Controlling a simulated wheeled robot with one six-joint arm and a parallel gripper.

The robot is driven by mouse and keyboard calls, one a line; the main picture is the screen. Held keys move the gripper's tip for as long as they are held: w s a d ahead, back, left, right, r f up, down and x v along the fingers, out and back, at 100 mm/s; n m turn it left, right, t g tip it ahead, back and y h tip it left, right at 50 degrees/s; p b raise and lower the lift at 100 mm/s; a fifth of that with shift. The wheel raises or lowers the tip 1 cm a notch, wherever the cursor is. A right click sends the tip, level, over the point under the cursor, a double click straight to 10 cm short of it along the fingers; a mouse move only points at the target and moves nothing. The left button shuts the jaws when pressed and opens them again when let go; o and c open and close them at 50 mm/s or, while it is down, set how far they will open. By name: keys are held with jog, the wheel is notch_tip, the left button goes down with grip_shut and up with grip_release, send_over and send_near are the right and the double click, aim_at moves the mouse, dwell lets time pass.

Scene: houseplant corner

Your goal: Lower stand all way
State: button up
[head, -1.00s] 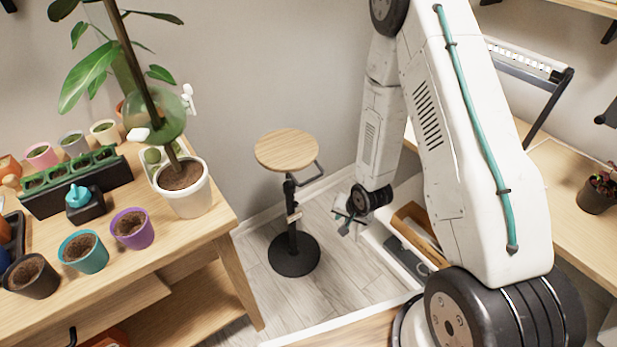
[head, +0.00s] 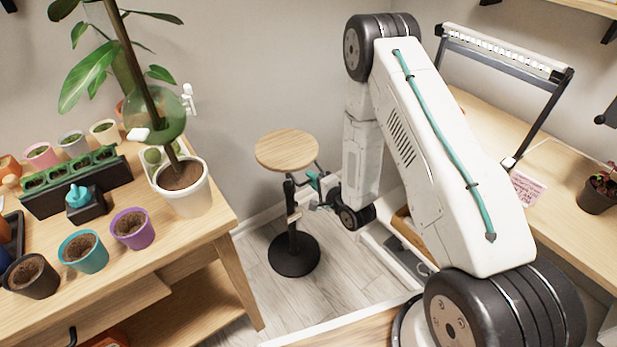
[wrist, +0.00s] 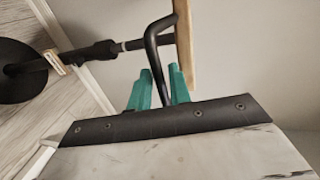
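The stand has a round wooden top (head: 287,151), a black post (head: 291,205) and a round black base (head: 294,256) on the floor. It is upright, with its top clearly above the base. A bent black handle (wrist: 152,48) comes out from under the top. My gripper (head: 318,181) is beside the post, just below the top's right edge. In the wrist view its teal fingers (wrist: 160,82) are apart with the handle between them. I see no clear grip on it. A small pale collar (wrist: 55,62) sits on the post.
A wooden bench (head: 215,222) with several pots and a tall plant (head: 182,175) stands left of the stand. A desk (head: 545,170) with a lamp (head: 505,50) is at the right. The floor (head: 330,262) around the base is mostly clear.

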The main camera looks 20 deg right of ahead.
jog(key=shift+x, duration=1.35)
grip_shut()
notch_tip(320, 180, down, 15)
jog(key=shift+r, duration=0.15)
grip_release()
